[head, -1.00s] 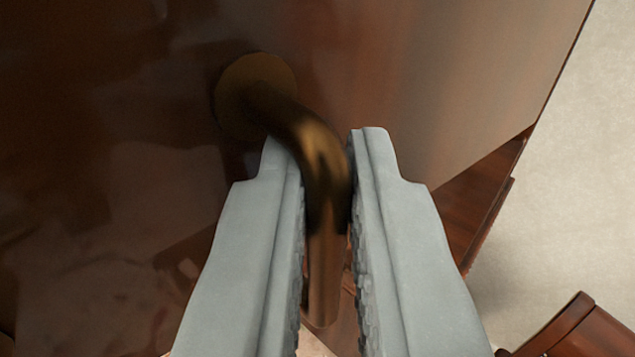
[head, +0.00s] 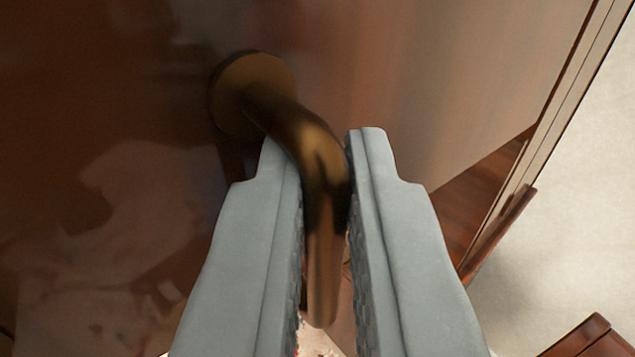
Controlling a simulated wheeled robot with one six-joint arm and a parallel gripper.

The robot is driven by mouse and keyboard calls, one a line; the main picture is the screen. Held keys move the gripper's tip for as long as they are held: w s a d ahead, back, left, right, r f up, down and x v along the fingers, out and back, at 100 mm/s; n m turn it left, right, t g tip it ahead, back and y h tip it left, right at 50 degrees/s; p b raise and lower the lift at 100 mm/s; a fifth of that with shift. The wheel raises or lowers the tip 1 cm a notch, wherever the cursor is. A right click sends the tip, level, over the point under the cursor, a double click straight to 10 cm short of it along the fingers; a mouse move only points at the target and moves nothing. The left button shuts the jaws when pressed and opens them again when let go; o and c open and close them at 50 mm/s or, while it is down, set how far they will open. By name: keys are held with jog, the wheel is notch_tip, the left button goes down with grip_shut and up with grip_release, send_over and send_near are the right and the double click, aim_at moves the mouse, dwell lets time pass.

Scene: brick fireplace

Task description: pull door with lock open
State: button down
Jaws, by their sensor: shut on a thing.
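The door (head: 430,75) is a glossy dark reddish-brown panel that fills most of the head view. Its bronze lever handle (head: 318,165) comes out of a round rosette (head: 240,90) and bends down between my fingers. My gripper (head: 322,145) is shut on the lever, with one grey finger on each side of it. The door's right edge shows at the upper right, with a lighter strip beside it. The lock itself cannot be made out.
A pale wall (head: 590,200) lies beyond the door's edge at the right. A reddish-brown wooden piece (head: 590,338) shows at the lower right corner. Blurred reflections cover the left of the door.

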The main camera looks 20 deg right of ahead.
jog(key=shift+d+f, duration=0.2)
jog(key=shift+d, duration=0.05)
jog(key=c, duration=1.5)
grip_release()
jog(key=shift+d, duration=0.15)
jog(key=shift+a+r, duration=0.15)
jog(key=shift+a, duration=0.1)
jog(key=shift+v, duration=8.6)
jog(key=shift+s, duration=0.15)
